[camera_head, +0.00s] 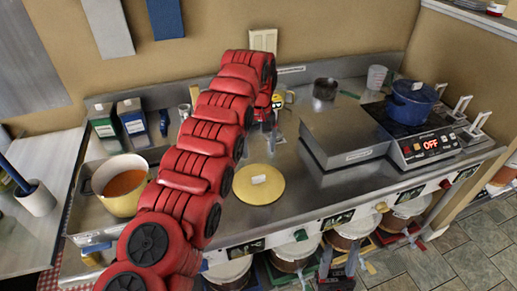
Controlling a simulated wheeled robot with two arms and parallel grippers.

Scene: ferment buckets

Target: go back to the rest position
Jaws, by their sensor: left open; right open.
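My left arm, in red links, reaches from the bottom left over the steel counter (300,205). My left gripper (265,129) is at the far end of it, over the back of the counter, partly hidden by the arm. It is open, and I see nothing held in it. Beyond the counter's front edge, low in the picture, my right gripper (339,262) is open and empty, with its two fingers apart. A round yellow lid (259,190) with a white label lies flat on the counter, in front of the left gripper and apart from it.
A pot of orange liquid (121,203) stands left of my arm. Two boxes (134,126) stand behind it. A steel box (345,128) and a hob reading OFF (430,146), with a blue pot (411,103), are right. Several buckets (294,252) stand below the counter.

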